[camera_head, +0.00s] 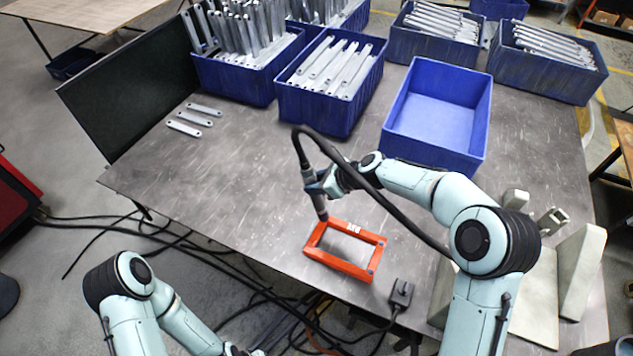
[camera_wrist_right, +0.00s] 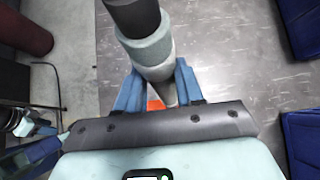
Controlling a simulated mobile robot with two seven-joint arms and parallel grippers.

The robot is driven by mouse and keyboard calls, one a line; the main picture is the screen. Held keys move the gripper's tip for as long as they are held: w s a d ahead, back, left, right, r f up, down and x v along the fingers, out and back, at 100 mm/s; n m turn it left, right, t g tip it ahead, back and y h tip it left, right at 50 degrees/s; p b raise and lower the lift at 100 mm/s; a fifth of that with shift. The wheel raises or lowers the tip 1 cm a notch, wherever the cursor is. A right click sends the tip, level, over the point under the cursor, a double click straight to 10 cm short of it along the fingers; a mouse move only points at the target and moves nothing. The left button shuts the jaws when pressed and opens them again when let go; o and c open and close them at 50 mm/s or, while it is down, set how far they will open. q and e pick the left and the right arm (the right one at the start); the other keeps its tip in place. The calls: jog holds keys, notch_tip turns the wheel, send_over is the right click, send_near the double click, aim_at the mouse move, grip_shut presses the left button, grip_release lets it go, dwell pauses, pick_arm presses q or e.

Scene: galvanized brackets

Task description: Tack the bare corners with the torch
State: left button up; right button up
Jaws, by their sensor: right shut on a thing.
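An orange-red rectangular frame (camera_head: 337,264) lies flat near the table's front edge, with small grey-blue patches at its right-hand corners. My right gripper (camera_head: 316,184) is shut on the torch (camera_head: 306,158), whose black hose loops up and over my right arm. The torch points down, its tip at or just above the frame's far left corner; I cannot tell if they touch. The right wrist view shows the torch (camera_wrist_right: 152,52) between the blue fingers, hiding most of the frame. My left arm is low at the bottom left of the head view; its gripper's jaws are not clear.
An empty blue bin (camera_head: 436,115) stands behind my right arm; several bins of grey brackets line the back. Loose brackets (camera_head: 194,119) lie at the left by a dark panel (camera_head: 130,95). A small dark box (camera_head: 401,293) sits right of the frame. Cables cover the floor.

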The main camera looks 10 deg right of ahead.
pick_arm(q)
jog(key=shift+s+f, duration=0.15)
jog(key=shift+f, duration=0.05)
pick_arm(e)
jog(key=shift+f, duration=0.4)
dwell(0.3)
pick_arm(q)
jog(key=shift+r, duration=0.1)
pick_arm(e)
jog(key=shift+f, duration=0.15)
dwell(1.9)
notch_tip(320, 180, up, 4)
jog(key=shift+f+p, duration=0.25)
jog(key=shift+p, duration=0.65)
jog(key=shift+w+r+p, duration=0.1)
jog(key=shift+r+p, duration=0.7)
jog(key=shift+r, duration=0.65)
pick_arm(q)
jog(key=w+r, duration=0.4)
jog(key=shift+r+t, duration=0.3)
pick_arm(e)
jog(key=shift+f, duration=0.1)
pick_arm(q)
jog(key=shift+s, duration=0.2)
